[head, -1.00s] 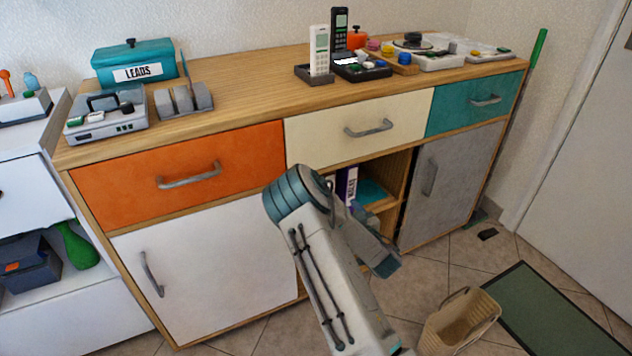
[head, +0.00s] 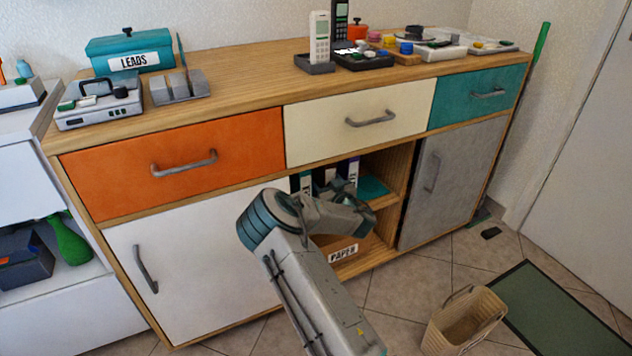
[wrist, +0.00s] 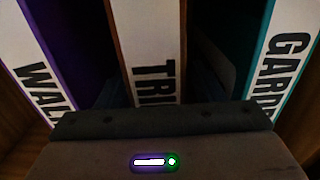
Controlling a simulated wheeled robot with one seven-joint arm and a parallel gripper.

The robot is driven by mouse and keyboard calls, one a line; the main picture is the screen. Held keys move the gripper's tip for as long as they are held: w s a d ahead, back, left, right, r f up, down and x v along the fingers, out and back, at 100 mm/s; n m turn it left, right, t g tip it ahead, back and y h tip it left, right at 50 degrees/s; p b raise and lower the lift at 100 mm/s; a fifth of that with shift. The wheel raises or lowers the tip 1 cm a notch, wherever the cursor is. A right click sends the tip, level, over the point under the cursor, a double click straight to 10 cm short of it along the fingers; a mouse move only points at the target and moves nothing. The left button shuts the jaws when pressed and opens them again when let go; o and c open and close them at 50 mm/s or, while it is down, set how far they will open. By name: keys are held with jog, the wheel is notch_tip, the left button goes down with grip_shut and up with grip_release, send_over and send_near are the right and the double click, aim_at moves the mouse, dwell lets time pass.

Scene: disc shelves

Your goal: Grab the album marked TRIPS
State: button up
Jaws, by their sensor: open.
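The TRIPS album (wrist: 155,60) has a white spine with dark letters, partly covered at its lower end by my gripper (wrist: 160,122) in the wrist view. It stands between a purple-edged album (wrist: 35,55), its label partly hidden, and a teal-edged album (wrist: 285,70) whose label begins GARD. In the head view the albums stand in the open middle compartment, with the purple one (head: 348,172) on the right. My gripper is open, close in front of the TRIPS spine and not around it. My arm hides its fingers in the head view.
Dark gaps separate the albums. The compartment has wooden side walls (head: 397,175) and a shelf. A beige basket (head: 465,322) stands on the floor to the right.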

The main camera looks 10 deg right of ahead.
jog(key=shift+w+a, duration=0.2)
jog(key=shift+w, duration=0.45)
grip_shut()
jog(key=shift+r, duration=0.2)
jog(key=shift+r, duration=0.15)
